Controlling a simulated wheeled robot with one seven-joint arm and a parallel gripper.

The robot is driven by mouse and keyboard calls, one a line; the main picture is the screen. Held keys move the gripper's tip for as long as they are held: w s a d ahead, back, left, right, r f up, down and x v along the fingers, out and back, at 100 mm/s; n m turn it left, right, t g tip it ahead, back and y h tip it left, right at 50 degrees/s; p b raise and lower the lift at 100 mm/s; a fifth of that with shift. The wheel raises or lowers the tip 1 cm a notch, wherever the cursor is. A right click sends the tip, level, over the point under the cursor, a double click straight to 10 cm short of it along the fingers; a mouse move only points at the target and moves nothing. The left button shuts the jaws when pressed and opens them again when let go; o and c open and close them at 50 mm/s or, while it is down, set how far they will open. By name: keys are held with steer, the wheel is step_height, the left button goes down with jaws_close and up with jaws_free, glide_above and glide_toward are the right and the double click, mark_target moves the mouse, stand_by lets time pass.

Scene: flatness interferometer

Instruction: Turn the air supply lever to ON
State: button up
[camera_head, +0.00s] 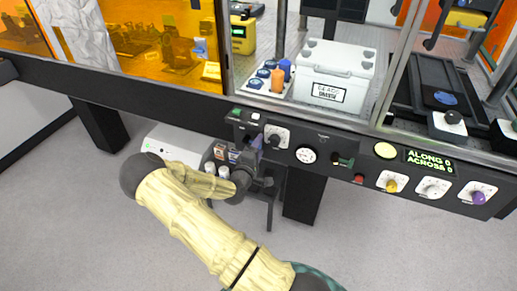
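A dark control (273,140) on a white plate is on the left part of the black front panel (322,141). It looks like the air supply lever, but its label is too small to read and its setting is unclear. My gripper (262,152) is just below and left of it, close to the panel. I cannot tell whether they touch. My arm in its pale yellow sleeve reaches up from the bottom of the view. The gripper's fingers are small and dark, and their opening is not clear.
A round white gauge (306,155) is right of the control. Farther right are a red button (358,179), a green display (430,162), a yellow knob (391,186) and a purple knob (478,197). A white case (336,72) stands behind the panel. Grey floor lies below.

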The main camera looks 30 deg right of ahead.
steer(key=b+v, duration=0.1)
steer(key=v, duration=1.6)
steer(key=shift+s, duration=0.2)
steer(key=shift+a+f, duration=0.1)
steer(key=shift+a, duration=0.05)
